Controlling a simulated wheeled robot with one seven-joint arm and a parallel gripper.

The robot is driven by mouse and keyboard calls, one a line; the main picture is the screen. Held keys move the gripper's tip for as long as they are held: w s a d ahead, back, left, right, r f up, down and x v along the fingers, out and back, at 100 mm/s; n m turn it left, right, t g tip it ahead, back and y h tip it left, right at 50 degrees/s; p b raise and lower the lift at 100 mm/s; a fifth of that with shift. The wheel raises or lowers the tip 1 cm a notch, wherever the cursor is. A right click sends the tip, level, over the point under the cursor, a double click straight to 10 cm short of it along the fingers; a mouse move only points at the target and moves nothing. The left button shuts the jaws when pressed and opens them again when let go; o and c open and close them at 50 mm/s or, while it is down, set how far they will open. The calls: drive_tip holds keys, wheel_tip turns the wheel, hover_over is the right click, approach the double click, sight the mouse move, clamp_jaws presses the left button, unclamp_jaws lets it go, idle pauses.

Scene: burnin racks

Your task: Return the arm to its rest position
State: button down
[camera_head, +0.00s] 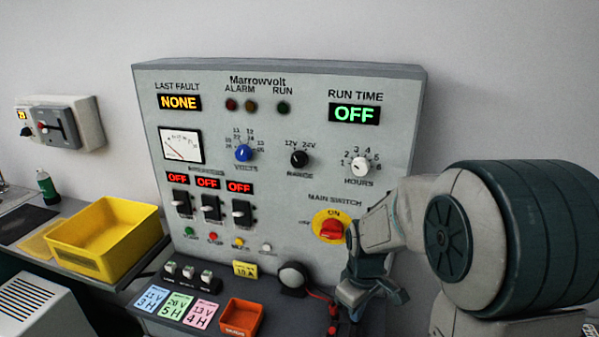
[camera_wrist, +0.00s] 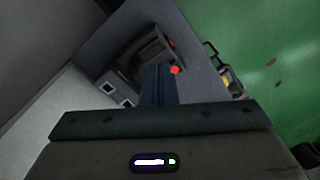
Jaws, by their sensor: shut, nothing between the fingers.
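My gripper (camera_head: 357,312) hangs in front of the lower right of the grey control panel (camera_head: 300,190), below the red and yellow main switch (camera_head: 330,227). It points downward, with my arm reaching in from the right. In the wrist view my gripper (camera_wrist: 158,72) has its fingers together, with nothing between them. The main switch's red knob is tilted on its yellow disc. The run time display (camera_head: 354,113) reads OFF, the last fault display (camera_head: 179,102) reads NONE, and three small red displays read OFF.
A yellow bin (camera_head: 104,243) stands on the left bench. A small orange tray (camera_head: 240,317) and coloured cards (camera_head: 175,305) lie on the ledge under the panel. Red and black leads (camera_head: 320,296) lie close to my gripper. A wall box (camera_head: 60,124) hangs at the left.

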drive_tip(key=s+r+m+t, duration=0.3)
drive_tip(key=s+r+m, duration=0.5)
drive_tip(key=s+r, duration=0.4)
drive_tip(key=shift+s+t, duration=0.3)
drive_tip(key=shift+s, duration=0.65)
drive_tip(key=c, duration=2.1)
unclamp_jaws()
drive_tip(key=shift+r, duration=0.1)
drive_tip(key=shift+c, duration=0.2)
